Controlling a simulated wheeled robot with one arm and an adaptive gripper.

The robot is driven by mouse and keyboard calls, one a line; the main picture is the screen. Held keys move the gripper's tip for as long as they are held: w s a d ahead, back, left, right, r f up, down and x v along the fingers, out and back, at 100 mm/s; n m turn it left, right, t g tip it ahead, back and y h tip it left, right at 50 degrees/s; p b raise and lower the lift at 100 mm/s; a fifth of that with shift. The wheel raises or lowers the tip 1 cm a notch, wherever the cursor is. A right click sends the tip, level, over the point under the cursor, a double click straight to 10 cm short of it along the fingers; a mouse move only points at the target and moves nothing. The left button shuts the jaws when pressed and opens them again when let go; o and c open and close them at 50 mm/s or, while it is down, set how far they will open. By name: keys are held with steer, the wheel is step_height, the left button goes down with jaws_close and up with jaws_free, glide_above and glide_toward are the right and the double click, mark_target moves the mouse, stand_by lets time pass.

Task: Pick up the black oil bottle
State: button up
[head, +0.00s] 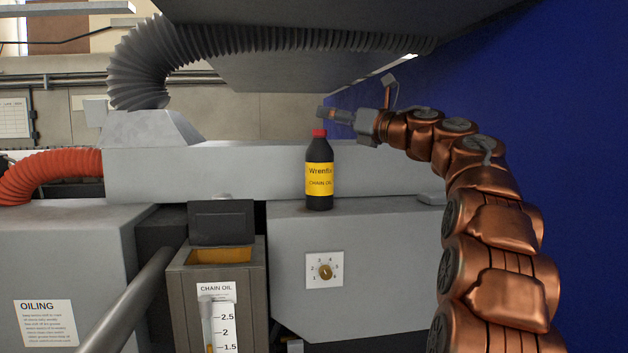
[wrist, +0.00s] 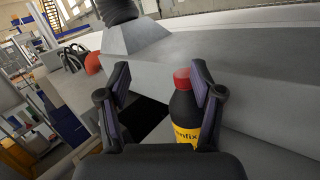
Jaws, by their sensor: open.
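The black oil bottle (head: 319,191) stands upright on a grey machine ledge in the head view. My gripper (head: 324,114) is just above and behind the cap in that picture. In the wrist view my gripper (wrist: 158,90) is open, with its two fingers apart. The bottle (wrist: 184,112) shows there beside the inner side of the right finger, which hides part of it. I cannot tell whether they touch. The lower part of the bottle is hidden by the gripper body.
A grey duct (head: 270,41) and hood hang overhead. A blue wall (head: 570,120) closes the right. A grey bar (head: 133,306) slants in front.

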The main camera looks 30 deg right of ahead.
mark_target(325, 134)
steer(key=f+n, duration=0.1)
steer(key=d+f+g, duration=0.1)
steer(key=f, duration=0.1)
steer(key=d+f+n+g, duration=0.1)
steer(key=shift+w+d+f+n, duration=0.1)
steer(key=shift+f+n, duration=0.2)
steer(key=shift+f, duration=0.1)
steer(key=shift+r+p+x, duration=0.1)
steer(key=shift+p+x, duration=0.2)
steer(key=shift+x, duration=0.45)
steer(key=shift+r+p+x, duration=0.15)
steer(key=shift+p+x, duration=0.15)
steer(key=shift+x, duration=0.4)
steer(key=w+p, duration=0.1)
steer(key=w, duration=0.2)
steer(key=shift+w+r+p, duration=0.15)
steer(key=shift+p, duration=0.2)
steer(key=shift+w+a, duration=0.35)
steer(key=shift+w, duration=0.25)
jaws_close()
